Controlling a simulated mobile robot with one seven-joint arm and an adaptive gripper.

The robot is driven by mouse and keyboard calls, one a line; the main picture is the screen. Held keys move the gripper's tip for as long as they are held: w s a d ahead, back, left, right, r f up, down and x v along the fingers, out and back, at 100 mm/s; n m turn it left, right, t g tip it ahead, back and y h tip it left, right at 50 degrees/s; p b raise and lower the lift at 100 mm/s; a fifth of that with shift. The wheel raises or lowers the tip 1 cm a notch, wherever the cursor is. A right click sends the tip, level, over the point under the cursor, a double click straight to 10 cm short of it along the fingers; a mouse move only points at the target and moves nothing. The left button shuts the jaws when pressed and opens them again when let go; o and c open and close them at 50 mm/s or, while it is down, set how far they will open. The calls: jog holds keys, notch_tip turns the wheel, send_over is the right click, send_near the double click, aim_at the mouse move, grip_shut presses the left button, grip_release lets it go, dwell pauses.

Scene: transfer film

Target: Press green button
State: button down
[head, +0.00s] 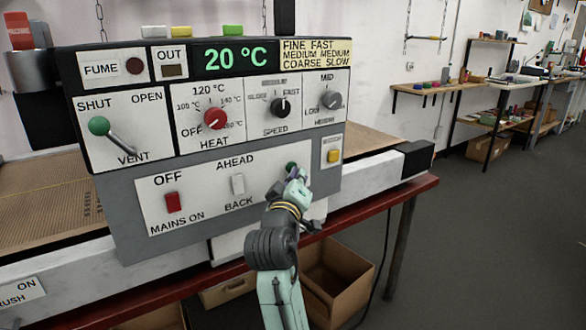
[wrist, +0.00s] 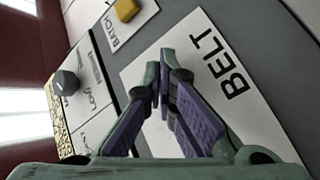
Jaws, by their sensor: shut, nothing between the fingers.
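The green button (head: 291,166) is a small dark green knob on the lower white panel of the machine, to the right of the AHEAD/BACK switch. In the head view it shows just above my gripper (head: 296,174), which partly hides that spot. My gripper is shut and empty, close in front of the panel. In the wrist view my gripper (wrist: 166,62) points at the white panel marked BELT (wrist: 215,65). The button cannot be made out there, and I cannot tell whether the fingertips touch it.
A yellow button (head: 334,156) sits to the right, and it also shows in the wrist view (wrist: 126,10). A red switch (head: 172,202) and a white switch (head: 238,184) are to the left. Knobs and a green-tipped lever (head: 99,126) are above. A cardboard box (head: 335,282) stands below.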

jog(key=shift+s, duration=0.1)
dwell(0.3)
jog(key=shift+s+d, duration=0.25)
jog(key=s+d, duration=0.3)
jog(key=s, duration=0.2)
jog(key=shift+d+p, duration=0.3)
jog(key=shift+p, duration=0.05)
dwell(0.4)
